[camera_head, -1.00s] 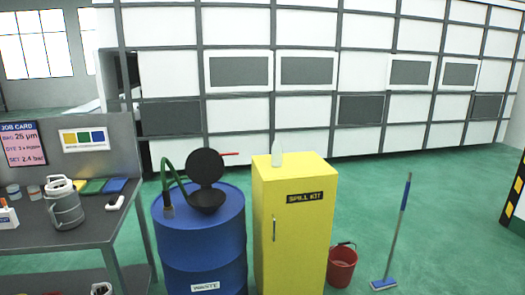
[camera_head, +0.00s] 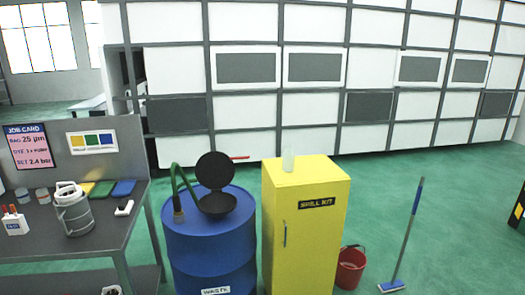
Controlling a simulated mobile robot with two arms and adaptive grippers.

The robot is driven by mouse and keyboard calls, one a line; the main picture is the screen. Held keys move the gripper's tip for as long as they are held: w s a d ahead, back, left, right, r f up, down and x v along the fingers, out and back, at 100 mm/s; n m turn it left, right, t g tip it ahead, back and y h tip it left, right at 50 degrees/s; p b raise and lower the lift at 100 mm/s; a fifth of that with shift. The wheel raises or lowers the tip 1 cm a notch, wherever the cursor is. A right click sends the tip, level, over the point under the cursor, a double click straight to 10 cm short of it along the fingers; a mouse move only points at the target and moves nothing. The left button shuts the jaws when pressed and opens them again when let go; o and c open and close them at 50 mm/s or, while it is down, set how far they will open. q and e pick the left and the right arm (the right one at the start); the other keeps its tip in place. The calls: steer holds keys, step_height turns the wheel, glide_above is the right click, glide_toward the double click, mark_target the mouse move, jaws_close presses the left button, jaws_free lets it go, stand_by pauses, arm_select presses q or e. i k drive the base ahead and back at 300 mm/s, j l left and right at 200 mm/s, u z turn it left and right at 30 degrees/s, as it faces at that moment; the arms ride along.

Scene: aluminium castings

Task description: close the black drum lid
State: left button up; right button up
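The black drum lid (camera_head: 215,171) stands raised and open, tilted back over a black funnel (camera_head: 217,205) on top of the blue drum (camera_head: 212,247). A red handle (camera_head: 240,157) sticks out to the right from the lid. A green hose (camera_head: 174,183) with a dark end fitting stands on the drum's top, left of the funnel. Neither of my grippers shows in the head view.
A yellow spill kit cabinet (camera_head: 302,235) stands close to the drum's right, with a clear bottle (camera_head: 288,161) on top. A grey workbench (camera_head: 110,235) is at the left. A red bucket (camera_head: 350,268) and a mop (camera_head: 407,240) stand right of the cabinet. Green floor is free farther right.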

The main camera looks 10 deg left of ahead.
mark_target(214, 170)
steer(key=u, duration=0.7)
